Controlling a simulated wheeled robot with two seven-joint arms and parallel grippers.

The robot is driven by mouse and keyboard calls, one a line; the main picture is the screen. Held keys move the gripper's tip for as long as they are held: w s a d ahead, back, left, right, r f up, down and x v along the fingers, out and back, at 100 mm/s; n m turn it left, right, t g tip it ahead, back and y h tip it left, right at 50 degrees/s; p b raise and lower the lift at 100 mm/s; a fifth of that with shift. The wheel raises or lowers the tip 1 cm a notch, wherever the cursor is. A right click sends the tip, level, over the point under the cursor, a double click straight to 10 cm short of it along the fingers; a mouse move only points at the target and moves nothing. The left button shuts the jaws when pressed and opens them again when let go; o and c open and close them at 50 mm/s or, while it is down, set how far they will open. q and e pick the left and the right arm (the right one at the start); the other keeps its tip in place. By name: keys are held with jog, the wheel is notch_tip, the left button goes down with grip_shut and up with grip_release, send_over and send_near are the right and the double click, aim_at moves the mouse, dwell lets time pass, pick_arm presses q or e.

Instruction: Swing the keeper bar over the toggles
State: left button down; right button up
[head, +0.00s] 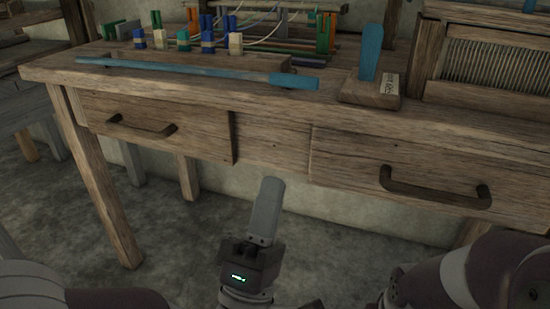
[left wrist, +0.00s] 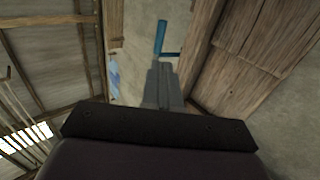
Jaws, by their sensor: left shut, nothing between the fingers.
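The long blue bar (head: 190,73), which looks like the keeper bar, lies along the front of a low wooden rack on the table, its thicker end to the right. Behind it stand several small toggles (head: 183,42) in blue, green and cream, upright in a row. My left gripper (head: 270,184) is shut and empty, pointing up in front of the table, below its top and apart from the bar. The left wrist view shows its closed fingers (left wrist: 158,68) with a blue piece (left wrist: 160,38) beyond their tips; I cannot tell which part this is. My right gripper is not in view.
The wooden table (head: 270,150) has two drawers with dark handles (head: 435,188). A wooden block with a blue upright (head: 370,52) stands right of the bar. A framed reed (head: 490,60) is at the far right. The floor (head: 180,230) before the table is clear.

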pick_arm(q)
jog(key=p+x, duration=0.3)
jog(key=x, duration=0.9)
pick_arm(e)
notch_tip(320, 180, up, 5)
